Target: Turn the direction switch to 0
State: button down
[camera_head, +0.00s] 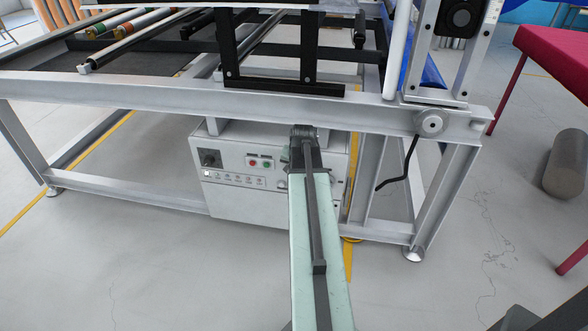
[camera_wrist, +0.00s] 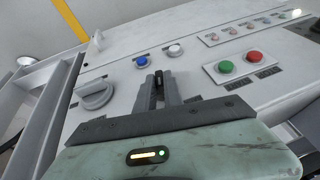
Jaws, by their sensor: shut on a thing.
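The control panel (camera_wrist: 200,72) is the pale front face of a white box, seen close in the wrist view and under the frame in the head view (camera_head: 222,188). My gripper (camera_wrist: 158,88) is at the panel, its two grey fingers shut on a small black switch (camera_wrist: 158,76). Most of the switch is hidden between the fingers, so I cannot tell which way it points. I cannot read its label. In the head view my arm covers this part of the panel, and the fingertips are hidden.
Close by are a blue button (camera_wrist: 142,62), a white button (camera_wrist: 175,50) and a large grey knob (camera_wrist: 93,95). Green (camera_wrist: 225,67) and red (camera_wrist: 254,56) buttons sit to the right. A metal frame beam (camera_head: 150,102) crosses above the box. A black crank (camera_head: 402,165) hangs at its right.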

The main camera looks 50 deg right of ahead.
jog(key=shift+w+d+r+g+h, duration=0.15)
jog(key=shift+d+g+h, duration=0.1)
jog(key=shift+g+h, duration=0.4)
jog(key=c, duration=1.5)
grip_release()
jog(key=shift+o, duration=0.2)
jog(key=shift+a, duration=0.1)
jog(key=shift+r+p, duration=0.3)
jog(key=shift+p, duration=0.15)
jog(key=p+v, duration=0.6)
jog(key=v, duration=0.1)
jog(key=shift+a+p, duration=0.2)
jog(key=shift+p, duration=0.1)
